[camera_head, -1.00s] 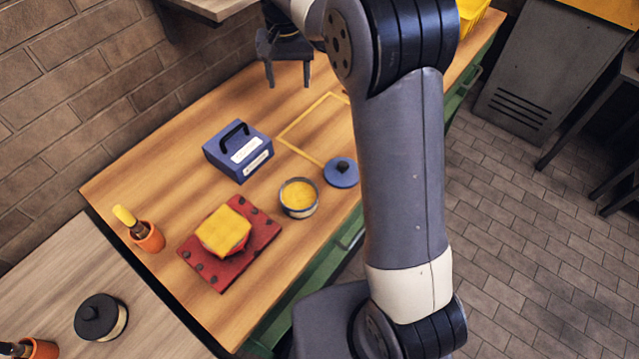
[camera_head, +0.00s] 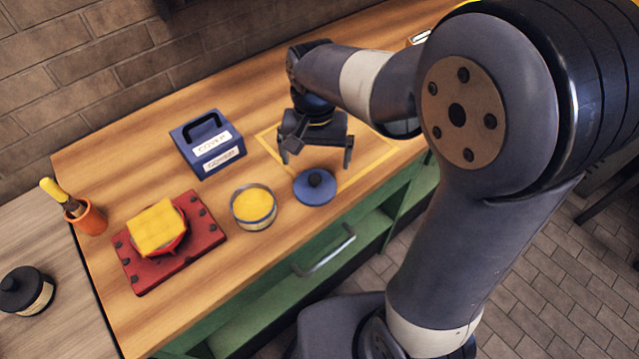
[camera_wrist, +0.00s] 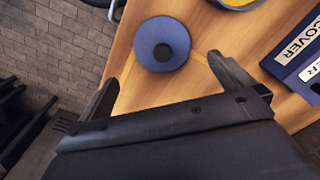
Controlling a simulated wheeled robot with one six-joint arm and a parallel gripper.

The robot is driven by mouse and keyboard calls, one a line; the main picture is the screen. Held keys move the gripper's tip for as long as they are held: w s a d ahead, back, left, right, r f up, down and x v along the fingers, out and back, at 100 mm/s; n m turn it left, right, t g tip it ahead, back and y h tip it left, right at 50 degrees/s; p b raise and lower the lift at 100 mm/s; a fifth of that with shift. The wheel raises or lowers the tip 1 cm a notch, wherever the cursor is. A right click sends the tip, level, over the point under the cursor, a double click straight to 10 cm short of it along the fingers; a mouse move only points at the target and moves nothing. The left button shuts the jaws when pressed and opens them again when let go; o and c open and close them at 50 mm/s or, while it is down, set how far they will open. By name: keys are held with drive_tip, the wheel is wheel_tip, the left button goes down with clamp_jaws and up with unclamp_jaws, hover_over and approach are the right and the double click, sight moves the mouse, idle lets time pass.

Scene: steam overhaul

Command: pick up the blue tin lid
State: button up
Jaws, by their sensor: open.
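The blue tin lid (camera_head: 315,187) is a round disc with a dark knob, lying flat on the wooden workbench near its front edge. It also shows in the wrist view (camera_wrist: 162,44), beyond my fingertips and between their lines. My gripper (camera_head: 315,160) is open and empty, over the yellow outlined area just behind the lid. Its two fingers also show in the wrist view (camera_wrist: 163,75), apart from the lid. The open tin (camera_head: 254,207) with yellow contents stands just left of the lid.
A blue box labelled COVER (camera_head: 208,145) with a black handle stands behind the tin. A red plate (camera_head: 205,233) carries a yellow block (camera_head: 156,228). An orange pot (camera_head: 90,218) stands at the left. The yellow outlined area (camera_head: 357,180) is otherwise bare.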

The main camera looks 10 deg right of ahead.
sight(314, 178)
wheel_tip(314, 178, down, 8)
drive_tip(key=shift+w+a+f, duration=0.1)
drive_tip(key=shift+w, duration=0.05)
idle(0.4)
drive_tip(key=shift+c, duration=0.6)
drive_tip(key=c, duration=0.6)
